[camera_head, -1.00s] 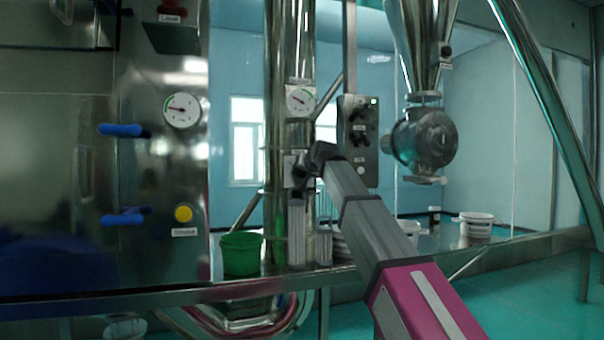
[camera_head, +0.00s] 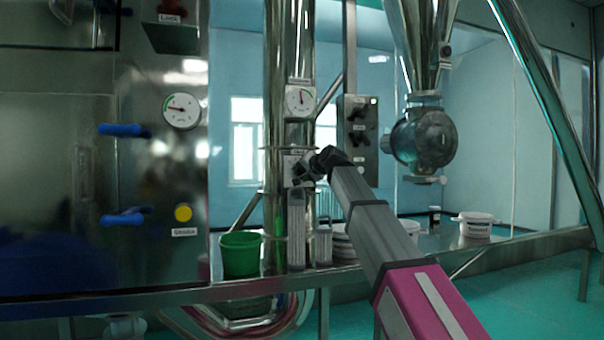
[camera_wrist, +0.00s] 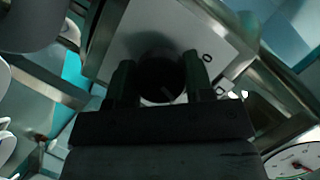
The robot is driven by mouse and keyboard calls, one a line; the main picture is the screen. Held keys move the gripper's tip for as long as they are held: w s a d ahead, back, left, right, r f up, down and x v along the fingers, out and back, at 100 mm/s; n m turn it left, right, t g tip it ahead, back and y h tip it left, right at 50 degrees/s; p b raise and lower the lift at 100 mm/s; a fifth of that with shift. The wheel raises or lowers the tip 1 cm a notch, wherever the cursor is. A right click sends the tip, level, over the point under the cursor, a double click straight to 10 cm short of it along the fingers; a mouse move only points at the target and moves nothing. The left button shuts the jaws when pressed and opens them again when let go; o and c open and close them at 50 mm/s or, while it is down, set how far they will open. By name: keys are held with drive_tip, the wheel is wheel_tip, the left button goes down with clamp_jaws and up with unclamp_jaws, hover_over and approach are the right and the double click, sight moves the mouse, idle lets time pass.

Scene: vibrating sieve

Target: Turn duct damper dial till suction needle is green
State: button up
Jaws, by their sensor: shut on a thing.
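The duct damper dial is a dark round knob (camera_wrist: 161,84) on a pale plate with small marks, seen in the wrist view. My gripper (camera_wrist: 157,70) is shut on it, one finger on each side. In the head view my gripper (camera_head: 298,172) reaches the plate on the steel duct (camera_head: 289,45) and hides the knob. The suction gauge (camera_head: 299,101) is a white round dial above it on the duct. Its needle points nearly straight up; I cannot tell whether it is in the green. Part of a gauge (camera_wrist: 293,161) shows in the wrist view's lower right corner.
Another gauge (camera_head: 181,111) and blue handles (camera_head: 123,130) are on the steel cabinet at left. A control box (camera_head: 357,140) with dark knobs hangs to the right of my gripper.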

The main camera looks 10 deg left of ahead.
idle(0.3)
drive_tip(key=o, duration=0.9)
drive_tip(key=shift+d, duration=0.1)
drive_tip(key=v, duration=1)
drive_tip(key=shift+s+d+r, duration=0.1)
drive_tip(key=shift+s+d, duration=0.15)
